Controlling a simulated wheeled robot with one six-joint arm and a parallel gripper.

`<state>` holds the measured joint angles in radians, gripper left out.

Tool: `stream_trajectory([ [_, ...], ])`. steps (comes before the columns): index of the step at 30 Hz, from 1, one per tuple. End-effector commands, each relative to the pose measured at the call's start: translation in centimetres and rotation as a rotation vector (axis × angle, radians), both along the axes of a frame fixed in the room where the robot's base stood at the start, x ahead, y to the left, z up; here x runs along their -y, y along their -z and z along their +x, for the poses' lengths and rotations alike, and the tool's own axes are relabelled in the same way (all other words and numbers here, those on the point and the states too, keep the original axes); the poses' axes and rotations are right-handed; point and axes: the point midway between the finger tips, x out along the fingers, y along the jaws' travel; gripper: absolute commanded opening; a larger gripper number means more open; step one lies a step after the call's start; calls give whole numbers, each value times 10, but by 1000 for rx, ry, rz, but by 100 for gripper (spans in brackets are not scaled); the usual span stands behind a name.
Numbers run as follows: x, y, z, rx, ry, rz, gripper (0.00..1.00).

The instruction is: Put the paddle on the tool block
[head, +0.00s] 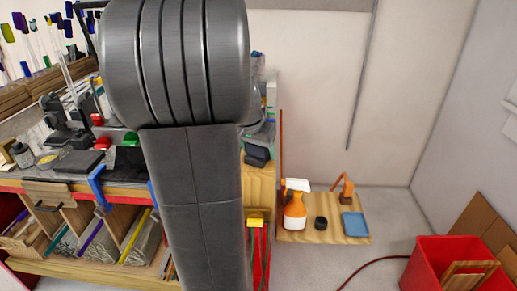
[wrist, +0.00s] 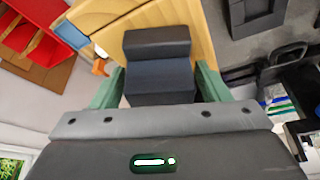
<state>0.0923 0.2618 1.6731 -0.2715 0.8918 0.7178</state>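A dark stepped block (wrist: 158,75), which may be the tool block, sits on a pale wooden surface in the wrist view. It seems to be the dark block (head: 257,155) right of my arm in the head view. My gripper (wrist: 160,68) has its two green fingers apart, one on each side of the block in the picture. I cannot tell how high the fingers are above the block. In the head view my arm hides the gripper. I cannot pick out the paddle for certain.
A cluttered bench (head: 70,190) with glass rods and tools lies left of my arm. To the right, a low wooden shelf (head: 295,237) holds a spray bottle (head: 295,212), a black round thing (head: 321,223) and a blue tray (head: 355,224). A red bin (head: 425,265) stands farther right.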

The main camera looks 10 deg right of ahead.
Motion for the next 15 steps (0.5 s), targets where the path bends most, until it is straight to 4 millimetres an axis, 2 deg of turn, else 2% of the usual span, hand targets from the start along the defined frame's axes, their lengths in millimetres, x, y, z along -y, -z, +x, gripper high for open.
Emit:
stream_trajectory([
  [10, 0, -2, 0, 0, 0, 0, 76],
  [15, -4, -18, -4, 4, -1, -1, 76],
])
